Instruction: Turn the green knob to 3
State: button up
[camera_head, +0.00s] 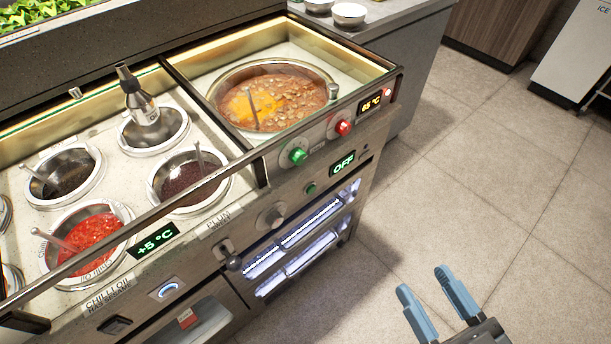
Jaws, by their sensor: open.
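The green knob (298,156) sits on the front panel of the sauce counter, below the large round pot of stew (290,105). Its dial marks are too small to read, so its setting cannot be told. A red knob (343,127) is to its right, and a small display (371,104) beyond that reads about 65 °C. My gripper (431,292) is at the lower right over the floor, its two blue fingers apart and empty. It is well away from the green knob and touches nothing.
Below are a small green button (310,188), an OFF display (343,163), a silver knob (272,216) and a black-handled lever (231,259). Sauce wells (92,232) fill the counter's left. A metal rail runs along its front. The tiled floor (480,190) to the right is clear.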

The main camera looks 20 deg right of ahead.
jog(key=w+a+f+n+t+y+b, duration=0.25)
jog(key=w+f+b, duration=0.3)
jog(key=w, duration=0.75)
jog(key=y+b, duration=0.2)
jog(key=y, duration=0.1)
send_near(302, 161)
jog(key=shift+n+y, duration=0.25)
jog(key=shift+y, duration=0.1)
jog(key=shift+x, duration=4.35)
jog(key=shift+c, duration=0.3)
jog(key=shift+d, duration=0.1)
jog(key=c, duration=1)
jog(key=shift+t, duration=0.25)
